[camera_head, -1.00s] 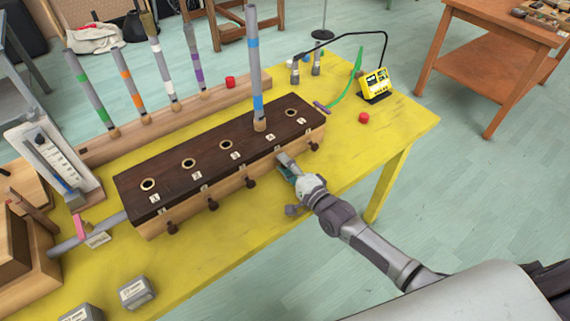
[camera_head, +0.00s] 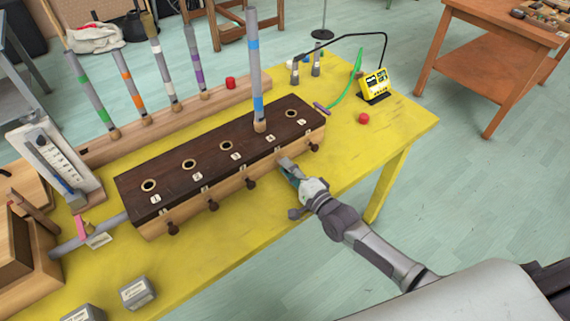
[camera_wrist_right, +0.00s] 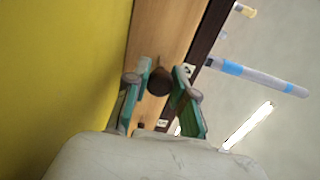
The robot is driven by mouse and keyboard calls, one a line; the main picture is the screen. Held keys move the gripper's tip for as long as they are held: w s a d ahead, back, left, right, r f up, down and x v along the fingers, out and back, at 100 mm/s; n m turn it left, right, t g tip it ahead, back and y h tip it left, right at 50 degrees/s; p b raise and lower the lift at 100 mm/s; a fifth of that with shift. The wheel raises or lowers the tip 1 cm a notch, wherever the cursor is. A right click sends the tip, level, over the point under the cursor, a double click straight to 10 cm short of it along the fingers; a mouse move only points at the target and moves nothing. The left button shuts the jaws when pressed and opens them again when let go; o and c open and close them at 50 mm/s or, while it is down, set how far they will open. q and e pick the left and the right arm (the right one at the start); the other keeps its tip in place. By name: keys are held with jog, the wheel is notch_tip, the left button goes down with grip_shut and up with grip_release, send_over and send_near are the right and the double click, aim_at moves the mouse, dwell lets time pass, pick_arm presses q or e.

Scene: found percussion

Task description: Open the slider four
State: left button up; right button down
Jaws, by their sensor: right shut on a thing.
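A long wooden box with a dark brown top (camera_head: 222,163) stands on the yellow table. Numbered labels and round holes run along its top. Dark slider knobs stick out of its front side, such as the third knob (camera_head: 251,184) and the one at the right end (camera_head: 314,147). My right gripper (camera_head: 287,166) is at the box's front, at the fourth knob, which it hides in the head view. In the right wrist view, the fourth slider knob (camera_wrist_right: 159,82) sits between the fingers of my right gripper (camera_wrist_right: 162,74), which is shut on it. My left gripper is not in view.
A grey tube with blue bands (camera_head: 254,65) stands upright in the fourth hole. Several banded tubes stand in a wooden rack (camera_head: 180,119) behind. A yellow device (camera_head: 376,83) and red button (camera_head: 364,118) are at the right. The table's front right (camera_head: 350,155) is clear.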

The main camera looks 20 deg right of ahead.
jog(key=shift+s+d, duration=0.25)
jog(key=shift+s, duration=0.45)
jog(key=c, duration=1.2)
grip_release()
jog(key=v, duration=1.2)
